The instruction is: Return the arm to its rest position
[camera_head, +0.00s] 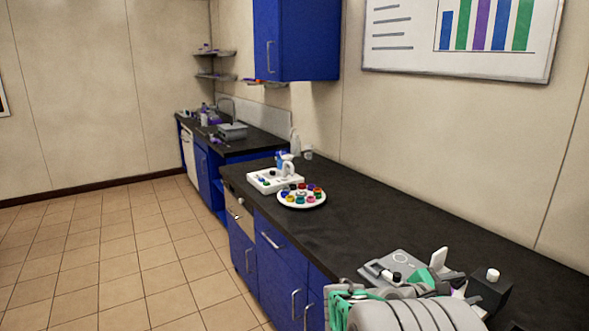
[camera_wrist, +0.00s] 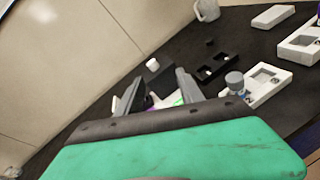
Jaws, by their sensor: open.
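My gripper (camera_wrist: 160,92) shows in the wrist view, its two dark fingers apart. No object is held between them; small white and purple items show behind, on or near the counter. In the head view my grey and green arm (camera_head: 405,312) is at the bottom right, over the near end of the black counter (camera_head: 400,218). The fingertips are hard to make out there.
A grey device (camera_head: 392,266) and a black block with a white cap (camera_head: 490,288) stand close to my arm. A round tray of colored caps (camera_head: 302,203) and a white rack (camera_head: 262,183) stand farther back. The counter between is clear. Floor (camera_head: 110,270) is open at left.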

